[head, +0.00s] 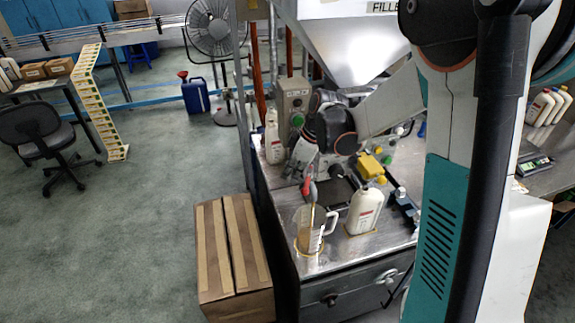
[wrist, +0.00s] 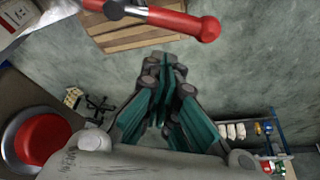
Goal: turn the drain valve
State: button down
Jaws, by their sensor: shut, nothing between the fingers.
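The drain valve's red lever (wrist: 165,18) crosses the top of the wrist view, ending in a rounded red knob on the right. In the head view a red handle (head: 309,188) shows at the machine's left side, above a clear measuring jug (head: 326,226). A thin amber streak shows under it at the jug. My gripper (wrist: 165,68) has its teal fingers together and holds nothing. In the wrist view its tips are below the lever, with a visible gap in the picture. In the head view my arm partly hides the machine, and the fingertips are hard to make out.
A white bottle (head: 363,211) stands right of the jug on the metal bench (head: 335,262). A yellow part (head: 369,166) is behind it. A cardboard box (head: 235,245) is on the floor left of the bench. A red round knob (wrist: 42,140) shows at left in the wrist view.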

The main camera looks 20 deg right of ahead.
aim_at(307, 184)
jog(key=shift+s+d+f, duration=0.1)
jog(key=shift+s+d, duration=0.4)
jog(key=shift+d, duration=0.3)
jog(key=shift+s+d+n+g+b, duration=0.25)
jog(key=shift+s+n+g+b, duration=0.15)
jog(key=shift+n, duration=0.4)
jog(key=shift+s+d+n+b, duration=0.6)
jog(key=shift+d+n+b, duration=0.1)
jog(key=shift+d+b, duration=0.2)
dwell(0.3)
